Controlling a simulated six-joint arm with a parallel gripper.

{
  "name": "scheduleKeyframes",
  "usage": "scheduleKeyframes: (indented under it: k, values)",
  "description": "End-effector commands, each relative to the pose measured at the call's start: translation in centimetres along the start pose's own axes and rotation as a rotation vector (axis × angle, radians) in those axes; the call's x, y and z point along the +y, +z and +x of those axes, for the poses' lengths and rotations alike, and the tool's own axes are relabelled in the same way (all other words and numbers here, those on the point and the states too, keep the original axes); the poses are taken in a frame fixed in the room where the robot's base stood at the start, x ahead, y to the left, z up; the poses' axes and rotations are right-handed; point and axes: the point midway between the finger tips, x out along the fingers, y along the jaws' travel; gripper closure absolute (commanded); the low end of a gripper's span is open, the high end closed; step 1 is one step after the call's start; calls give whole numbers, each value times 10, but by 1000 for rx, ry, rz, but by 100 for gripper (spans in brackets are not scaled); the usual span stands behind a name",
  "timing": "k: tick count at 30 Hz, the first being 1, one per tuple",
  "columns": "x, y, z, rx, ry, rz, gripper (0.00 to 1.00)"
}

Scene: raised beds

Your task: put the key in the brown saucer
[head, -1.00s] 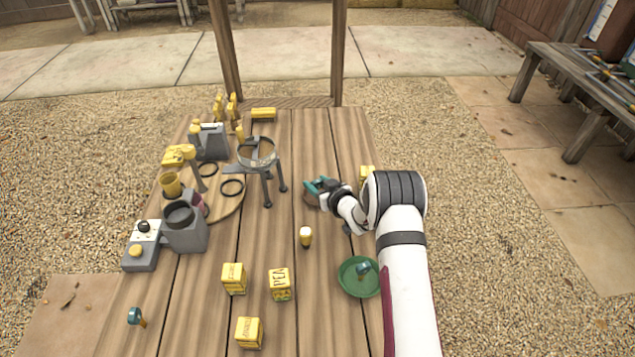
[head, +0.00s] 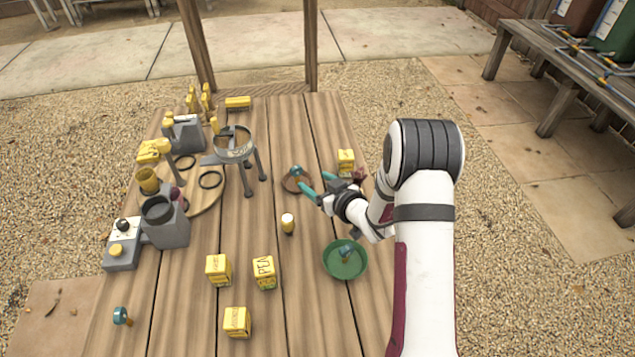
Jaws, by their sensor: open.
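A similar one (head: 346,251) is in the green saucer (head: 335,270) nearer me, and another (head: 121,316) stands on the table at the front left. They are too small to tell apart for certain.
Yellow seed boxes (head: 264,273) stand at the front middle, and one (head: 346,161) stands behind my gripper. A small yellow-and-white item (head: 288,223) stands before the brown saucer. A sieve on legs (head: 234,146) and a grey pot (head: 167,222) crowd the left.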

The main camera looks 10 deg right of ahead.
Motion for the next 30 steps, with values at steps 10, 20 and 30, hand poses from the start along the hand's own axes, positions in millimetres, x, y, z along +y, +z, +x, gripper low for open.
scheduleKeyframes:
  k: [10, 20, 30]
  values:
    - [13, -16, -19, -83, 85, 25, 28]
    - [-49, -20, -256, -766, 466, 509, 28]
    - [-178, 10, -389, -1124, 369, 861, 28]
